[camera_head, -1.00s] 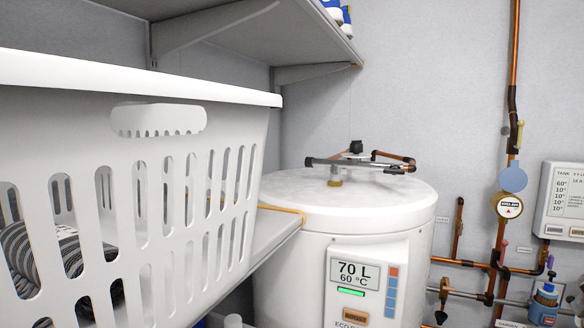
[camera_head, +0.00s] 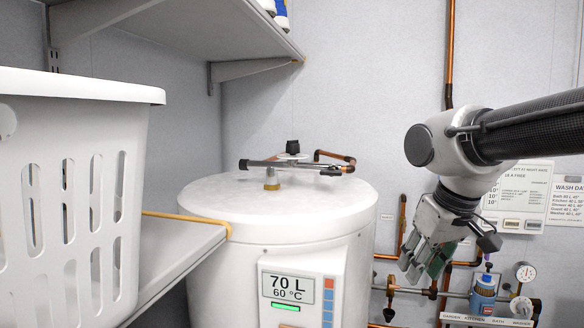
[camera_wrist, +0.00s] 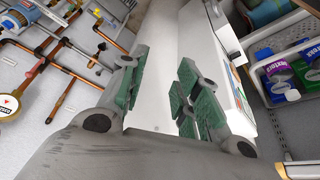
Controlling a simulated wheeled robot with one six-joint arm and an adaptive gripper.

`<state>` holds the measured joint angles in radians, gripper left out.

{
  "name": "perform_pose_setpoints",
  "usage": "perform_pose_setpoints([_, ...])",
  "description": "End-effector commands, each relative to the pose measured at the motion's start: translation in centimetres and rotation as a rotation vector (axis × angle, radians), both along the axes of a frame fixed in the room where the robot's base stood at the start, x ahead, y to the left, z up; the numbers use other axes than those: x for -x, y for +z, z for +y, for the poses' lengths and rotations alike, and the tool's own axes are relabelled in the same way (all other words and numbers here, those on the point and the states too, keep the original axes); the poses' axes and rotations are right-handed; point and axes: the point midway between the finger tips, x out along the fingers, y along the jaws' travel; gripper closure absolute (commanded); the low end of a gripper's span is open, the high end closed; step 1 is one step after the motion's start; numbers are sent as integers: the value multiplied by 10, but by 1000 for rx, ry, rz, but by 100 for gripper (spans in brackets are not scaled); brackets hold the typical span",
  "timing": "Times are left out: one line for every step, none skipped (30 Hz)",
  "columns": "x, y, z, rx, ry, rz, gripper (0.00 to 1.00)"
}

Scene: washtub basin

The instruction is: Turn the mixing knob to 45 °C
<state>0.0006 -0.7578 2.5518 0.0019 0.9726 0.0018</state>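My gripper (camera_head: 412,268) hangs from the arm at the right in the head view, in front of the wall pipes. In the wrist view my gripper (camera_wrist: 158,100) has a clear gap between its green pads and holds nothing. A blue fitting (camera_head: 483,296) with a small purple top stands on the pipe, right of and apart from my gripper. I cannot tell for sure which part is the mixing knob, and no 45 °C mark is readable. The white water heater (camera_head: 280,222) stands left of my gripper; its display (camera_head: 287,288) reads 70 L, 60 °C.
A white basket (camera_head: 75,210) stands on a shelf (camera_head: 185,262) at the left. Copper pipes (camera_head: 449,55) run along the wall. A round gauge (camera_head: 525,272) is right of the blue fitting. Notices (camera_head: 520,190) hang above.

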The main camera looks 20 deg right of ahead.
Motion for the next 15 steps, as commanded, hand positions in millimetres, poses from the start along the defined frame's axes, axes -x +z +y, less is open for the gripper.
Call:
perform_pose_setpoints([0,0,0,0,0,0,59])
perform_pose_setpoints([-2,2,0,0,2,0,53])
perform_pose_setpoints([-6,7,1,0,6,0,46])
perform_pose_setpoints([-12,14,2,0,11,-1,45])
perform_pose_setpoints([-19,22,4,0,17,-1,45])
perform_pose_setpoints([-33,38,6,0,28,-2,45])
perform_pose_setpoints([-45,52,9,1,38,-3,45])
perform_pose_setpoints([-60,67,13,0,50,-4,45])
perform_pose_setpoints([-82,90,19,1,67,-4,45])
perform_pose_setpoints([-100,107,25,0,83,-5,45])
perform_pose_setpoints([-118,124,31,1,97,-4,45])
perform_pose_setpoints([-143,146,41,0,118,-4,45])
perform_pose_setpoints([-161,162,48,1,133,-5,45])
perform_pose_setpoints([-178,176,56,1,148,-5,45])
perform_pose_setpoints([-200,194,67,1,166,-6,45])
